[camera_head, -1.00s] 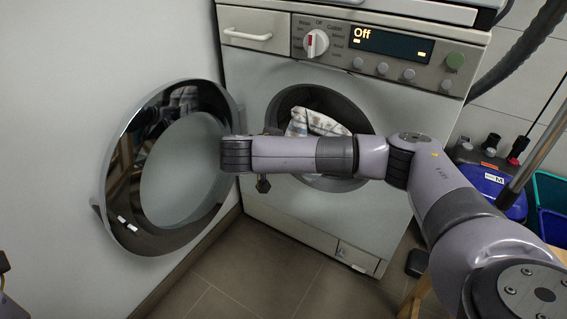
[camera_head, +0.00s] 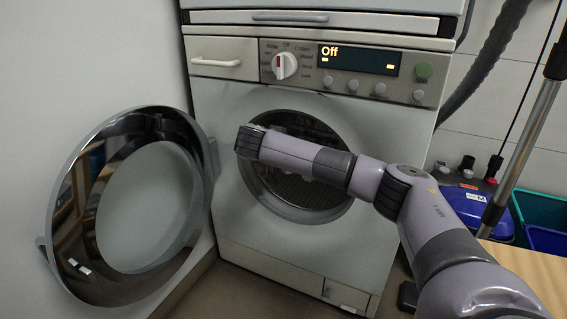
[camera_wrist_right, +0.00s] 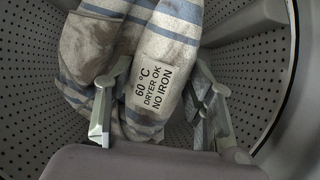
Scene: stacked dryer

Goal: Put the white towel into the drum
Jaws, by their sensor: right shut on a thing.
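The white towel (camera_wrist_right: 160,55) has blue-grey stripes and a printed care label, and it shows in the right wrist view. My right gripper (camera_wrist_right: 160,95) is shut on the towel, with a finger on each side of the label. The perforated drum (camera_wrist_right: 258,75) surrounds the towel, which appears inside it. In the head view, my right arm crosses in front of the drum opening (camera_head: 302,192) and hides the right gripper; the towel cannot be seen there. My left gripper is not in view.
The round dryer door (camera_head: 72,225) stands wide open to the left, beside the wall. The control panel (camera_head: 345,70) above the opening reads "Off". A blue container (camera_head: 480,207) and a pole (camera_head: 525,130) stand at the right, near a wooden surface (camera_head: 535,268).

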